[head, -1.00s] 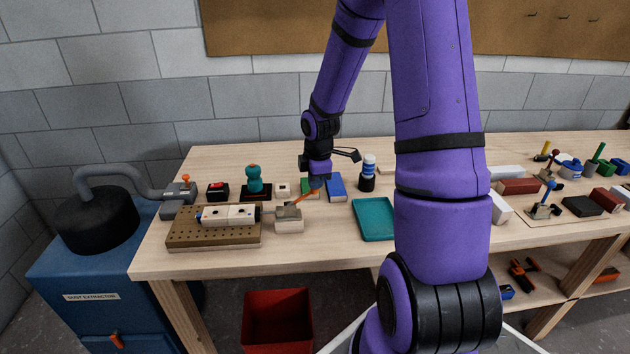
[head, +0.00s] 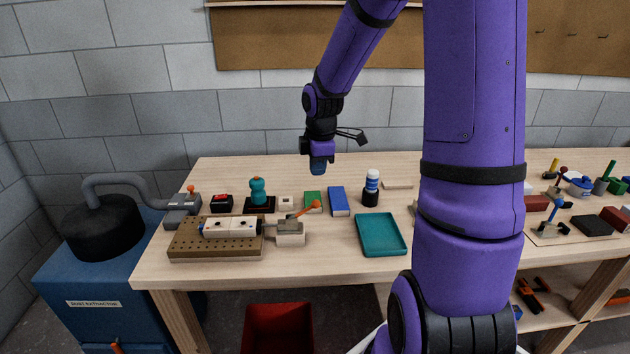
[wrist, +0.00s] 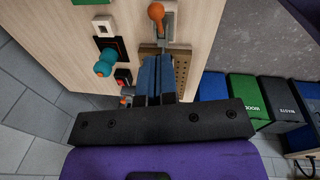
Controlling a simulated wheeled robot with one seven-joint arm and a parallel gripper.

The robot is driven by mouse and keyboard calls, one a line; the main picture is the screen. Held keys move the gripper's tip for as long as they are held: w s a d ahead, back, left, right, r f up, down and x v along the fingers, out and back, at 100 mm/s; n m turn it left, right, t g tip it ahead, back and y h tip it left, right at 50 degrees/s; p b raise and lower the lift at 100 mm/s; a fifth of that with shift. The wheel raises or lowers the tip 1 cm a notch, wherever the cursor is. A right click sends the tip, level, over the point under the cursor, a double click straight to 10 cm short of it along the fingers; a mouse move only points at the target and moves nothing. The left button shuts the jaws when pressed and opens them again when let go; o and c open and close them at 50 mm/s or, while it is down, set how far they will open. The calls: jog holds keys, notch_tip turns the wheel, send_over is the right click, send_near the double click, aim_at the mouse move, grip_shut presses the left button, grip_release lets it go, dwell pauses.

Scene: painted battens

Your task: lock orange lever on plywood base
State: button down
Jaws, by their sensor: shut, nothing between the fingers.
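The orange lever (head: 307,210) belongs to a grey metal clamp (head: 289,227) on a pale block (head: 290,239), which looks like the plywood base. The lever slopes low, its round orange knob to the right. In the wrist view the orange lever (wrist: 156,12) shows at the top edge, beyond the fingertips. My gripper (head: 318,168) hangs above and behind the lever, clear of it. Its blue fingers are together and empty in the wrist view (wrist: 155,62). The clamp's tip towards the white piece (head: 230,228) is too small to judge for contact.
A brown perforated board (head: 195,246) lies left of the clamp. A grey block with another orange knob (head: 191,188) stands further left. A teal tray (head: 380,235), blue box (head: 338,201) and dark-based bottle (head: 371,190) are to the right. Bare table lies behind them.

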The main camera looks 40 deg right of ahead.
jog(key=shift+s+d+r, duration=0.15)
jog(key=shift+s+r, duration=0.1)
jog(key=shift+r, duration=0.65)
jog(key=shift+s+d+r, duration=0.1)
jog(key=shift+s+r, duration=0.1)
jog(key=shift+r, duration=0.7)
jog(key=s+a+r+m+t+h, duration=0.1)
jog(key=s+a+r+m, duration=0.5)
jog(key=s+a+r, duration=0.4)
jog(key=s+a+r+m+t, duration=0.1)
jog(key=s+a+r+m, duration=0.1)
jog(key=s, duration=0.4)
jog(key=s+a+r+m+t+y, duration=0.1)
jog(key=s+a+r+m, duration=0.2)
jog(key=s, duration=0.4)
jog(key=shift+r+m+t, duration=0.15)
jog(key=shift+m+t, duration=0.15)
jog(key=shift+m, duration=0.6)
jog(key=shift+s+a, duration=0.1)
jog(key=shift+s, duration=0.05)
